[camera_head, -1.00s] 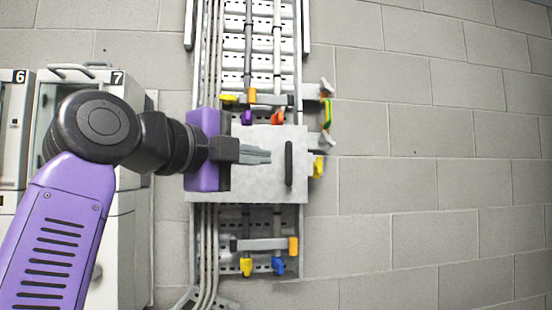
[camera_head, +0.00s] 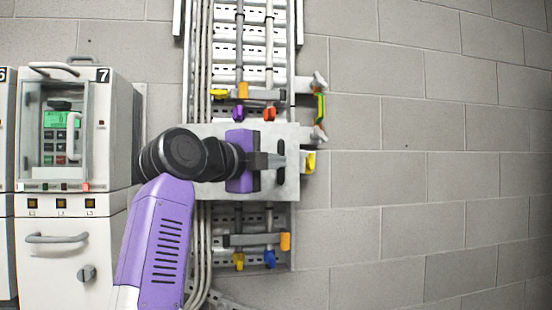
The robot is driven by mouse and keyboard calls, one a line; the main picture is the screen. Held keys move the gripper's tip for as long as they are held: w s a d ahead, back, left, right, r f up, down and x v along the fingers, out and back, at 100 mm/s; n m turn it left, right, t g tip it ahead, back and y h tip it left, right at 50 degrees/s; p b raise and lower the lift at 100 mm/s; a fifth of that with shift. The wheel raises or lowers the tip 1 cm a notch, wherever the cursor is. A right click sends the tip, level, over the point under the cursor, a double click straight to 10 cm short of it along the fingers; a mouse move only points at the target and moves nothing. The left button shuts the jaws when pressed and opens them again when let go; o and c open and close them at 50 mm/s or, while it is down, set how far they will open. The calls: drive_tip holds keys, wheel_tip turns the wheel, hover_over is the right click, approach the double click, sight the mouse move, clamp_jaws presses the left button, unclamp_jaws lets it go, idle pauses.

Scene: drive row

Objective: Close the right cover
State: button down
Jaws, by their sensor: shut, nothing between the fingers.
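A light grey metal plate (camera_head: 289,188) with an upright black handle (camera_head: 281,173) near its right edge covers the middle of the vertical cable tray. I take it for the right cover, but no label shows this. My gripper (camera_head: 284,160) points right in front of the plate, and its fingers are shut and empty. The fingertips overlap the handle in the picture; I cannot tell whether they touch it. My wrist and purple arm hide the plate's left part.
Cabinet 7 (camera_head: 119,105), with a green screen (camera_head: 62,118) and pull handles, stands left of my arm. The cable tray (camera_head: 240,50) bears coloured connectors above and below the plate. A bare block wall (camera_head: 400,150) fills the right side.

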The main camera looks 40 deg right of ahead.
drive_tip(key=w+d+n+t, duration=0.1)
drive_tip(key=w+d+t, duration=0.1)
drive_tip(key=d, duration=0.4)
drive_tip(key=shift+w+d+p, duration=0.15)
drive_tip(key=shift+w+p, duration=0.3)
drive_tip(key=shift+n+y, duration=0.3)
